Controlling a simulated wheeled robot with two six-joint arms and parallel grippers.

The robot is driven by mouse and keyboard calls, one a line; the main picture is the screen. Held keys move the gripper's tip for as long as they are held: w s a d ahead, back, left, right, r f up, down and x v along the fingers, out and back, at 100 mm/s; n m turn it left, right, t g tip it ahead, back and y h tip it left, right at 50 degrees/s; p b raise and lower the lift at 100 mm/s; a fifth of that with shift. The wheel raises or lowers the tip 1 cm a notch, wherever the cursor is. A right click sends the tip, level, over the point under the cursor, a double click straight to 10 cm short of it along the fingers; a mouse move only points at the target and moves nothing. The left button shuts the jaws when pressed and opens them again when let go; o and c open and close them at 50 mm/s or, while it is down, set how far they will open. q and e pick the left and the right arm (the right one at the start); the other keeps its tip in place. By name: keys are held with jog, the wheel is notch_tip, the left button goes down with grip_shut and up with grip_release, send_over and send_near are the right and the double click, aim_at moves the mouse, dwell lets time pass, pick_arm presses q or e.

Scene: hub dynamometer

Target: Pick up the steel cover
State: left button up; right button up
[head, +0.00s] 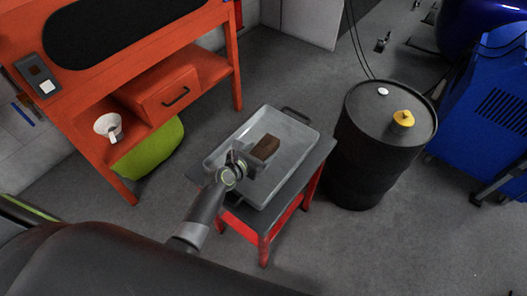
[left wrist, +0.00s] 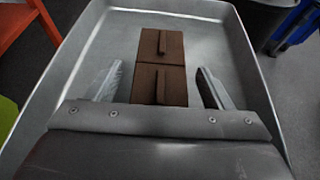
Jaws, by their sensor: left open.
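In the left wrist view, two dark brown square pieces lie end to end in a grey metal tray (left wrist: 75,75), each with a raised bar on top: a far piece (left wrist: 150,48) and a near piece (left wrist: 145,82). I cannot tell which, if either, is the steel cover. In the head view they show as one brown block (head: 266,146) in the tray (head: 232,139). My left gripper (left wrist: 160,82) is open, its fingers on either side of the near piece and apart from it. It also shows in the head view (head: 252,161), over the tray. My right gripper is not seen.
The tray stands on a small red-legged table (head: 319,155). A black drum (head: 362,150) with a yellow cap (head: 403,118) stands to its right. An orange workbench (head: 150,62) with a white funnel (head: 107,124) and a green bag (head: 150,152) are to the left. Floor in front is clear.

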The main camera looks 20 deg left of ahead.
pick_arm(q)
jog(key=c, duration=1.3)
jog(key=shift+r, duration=0.1)
jog(key=shift+c, duration=0.2)
